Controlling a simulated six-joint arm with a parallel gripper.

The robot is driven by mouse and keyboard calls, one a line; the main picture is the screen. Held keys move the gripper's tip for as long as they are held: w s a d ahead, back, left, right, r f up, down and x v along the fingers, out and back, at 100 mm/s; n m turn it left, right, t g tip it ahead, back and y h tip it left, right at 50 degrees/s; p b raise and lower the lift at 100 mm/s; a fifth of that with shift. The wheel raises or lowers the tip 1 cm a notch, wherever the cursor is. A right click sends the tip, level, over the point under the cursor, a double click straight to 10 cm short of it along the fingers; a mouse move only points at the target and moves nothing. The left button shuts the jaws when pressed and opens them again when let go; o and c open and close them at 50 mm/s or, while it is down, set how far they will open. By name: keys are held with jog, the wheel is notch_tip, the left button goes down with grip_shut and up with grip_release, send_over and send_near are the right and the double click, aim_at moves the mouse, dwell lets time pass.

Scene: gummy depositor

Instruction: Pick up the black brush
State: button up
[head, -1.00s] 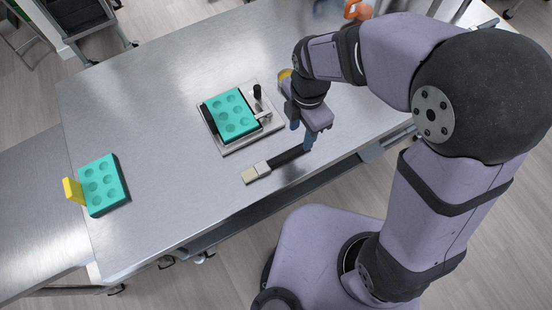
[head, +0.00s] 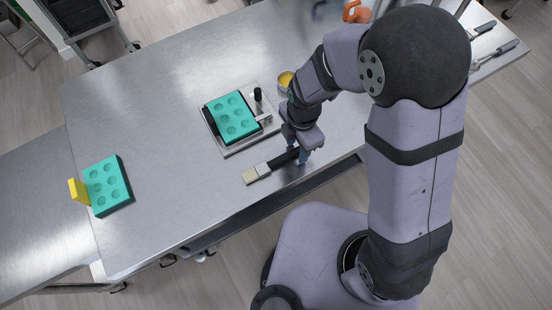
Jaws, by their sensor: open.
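The black brush (head: 276,164) lies on the metal table near its front edge. Its pale bristle end points to the lower left and its black handle runs to the upper right. My gripper (head: 301,156) points down at the handle's upper right end, with its blue fingers beside the handle. The jaws are open. Whether the fingers touch the handle or the table cannot be told from this view. The far tip of the handle is partly hidden by my gripper.
A teal mold (head: 233,117) sits on a metal fixture (head: 229,151) left of my gripper. A yellow bowl (head: 286,80) stands behind it. Another teal mold (head: 108,188) with a yellow block (head: 78,191) is at the far left. Tools (head: 483,27) lie at the right end.

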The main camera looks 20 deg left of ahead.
jog(key=shift+f, duration=0.35)
grip_shut()
jog(key=shift+r, duration=0.1)
notch_tip(320, 180, up, 10)
jog(key=b, duration=0.1)
jog(key=shift+b, duration=0.4)
